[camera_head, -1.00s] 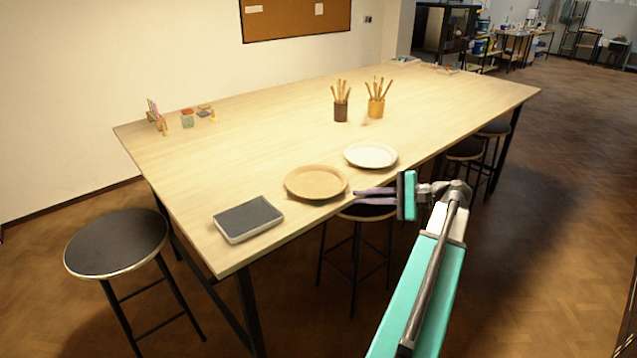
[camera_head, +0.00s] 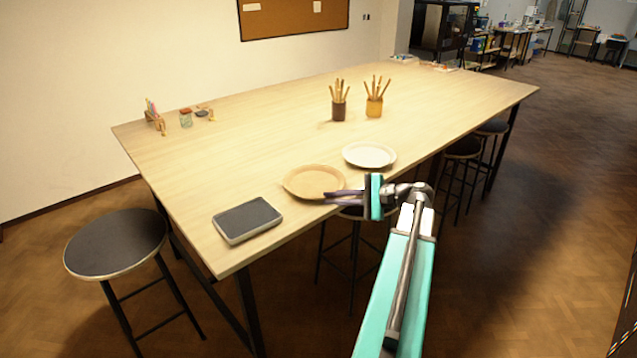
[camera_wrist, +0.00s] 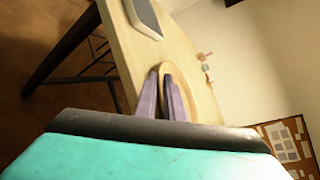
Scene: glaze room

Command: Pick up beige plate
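The beige plate (camera_head: 313,180) lies flat near the front edge of the wooden table. My gripper (camera_head: 328,196) reaches in from the right, its fingertips at the plate's front right rim. In the wrist view the two purple fingers (camera_wrist: 160,76) stand apart with a gap between them. The plate (camera_wrist: 186,88) shows there behind and to the right of the fingers, partly hidden by them. I cannot tell whether the rim lies between the fingers or whether they touch it.
A whiter plate (camera_head: 369,154) lies just behind and right of the beige one. A dark-topped tablet-like slab (camera_head: 247,219) lies to the left. Two cups of tools, a brown one (camera_head: 339,111) and an ochre one (camera_head: 374,107), stand farther back. Stools (camera_head: 117,243) surround the table.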

